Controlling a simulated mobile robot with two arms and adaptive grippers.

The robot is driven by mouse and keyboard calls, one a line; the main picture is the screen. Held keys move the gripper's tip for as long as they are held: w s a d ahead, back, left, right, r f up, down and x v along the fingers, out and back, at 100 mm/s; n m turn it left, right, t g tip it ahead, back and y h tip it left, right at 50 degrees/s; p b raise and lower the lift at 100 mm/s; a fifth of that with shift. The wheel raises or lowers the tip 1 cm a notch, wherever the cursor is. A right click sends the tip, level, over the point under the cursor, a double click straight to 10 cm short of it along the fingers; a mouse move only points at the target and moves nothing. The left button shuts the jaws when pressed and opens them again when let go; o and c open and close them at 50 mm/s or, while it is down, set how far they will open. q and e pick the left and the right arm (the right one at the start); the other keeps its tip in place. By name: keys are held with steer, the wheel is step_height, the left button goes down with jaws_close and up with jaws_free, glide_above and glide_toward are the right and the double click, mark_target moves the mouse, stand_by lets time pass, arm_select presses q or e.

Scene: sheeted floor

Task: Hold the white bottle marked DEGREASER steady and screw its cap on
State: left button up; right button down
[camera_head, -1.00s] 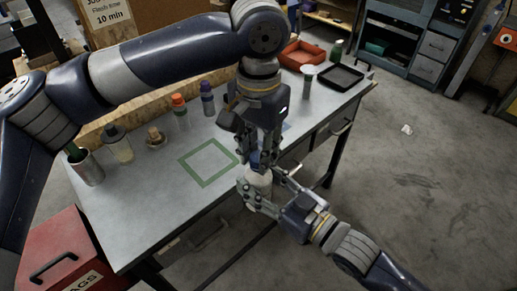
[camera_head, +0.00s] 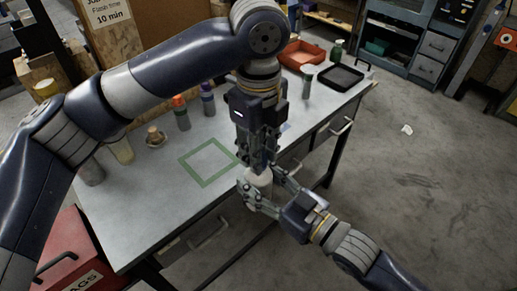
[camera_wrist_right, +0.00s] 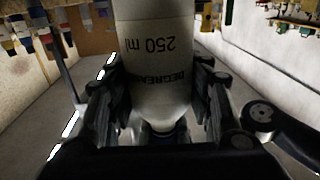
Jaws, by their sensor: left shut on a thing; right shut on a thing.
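The white bottle (camera_head: 258,187) is held in the air in front of the table's front edge, upright in the head view. In the right wrist view the bottle (camera_wrist_right: 157,62) shows "250 ml" and part of "DEGREASER" upside down. My right gripper (camera_head: 257,193) is shut around it; its fingers (camera_wrist_right: 158,98) flank the bottle on both sides. My left gripper (camera_head: 261,161) points straight down over the bottle's neck and is shut on the cap, mostly hidden by the fingers. A dark blue piece (camera_wrist_right: 165,134) shows at the bottle's neck end in the right wrist view.
The table (camera_head: 130,215) bears a green square outline (camera_head: 208,163), an orange-topped bottle (camera_head: 181,112), a purple bottle (camera_head: 208,98) and a corked jar (camera_head: 155,138). An orange bin (camera_head: 303,54) and black tray (camera_head: 342,77) stand at the back right. The outline's inside is clear.

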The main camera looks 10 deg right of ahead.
arm_select(q)
steer(key=m, duration=0.6)
steer(key=shift+w+m, duration=0.1)
steer(key=shift+m, duration=0.2)
steer(key=m, duration=0.4)
steer(key=shift+m, duration=0.4)
steer(key=m, duration=1.2)
steer(key=o, duration=0.7)
steer(key=shift+c, duration=0.2)
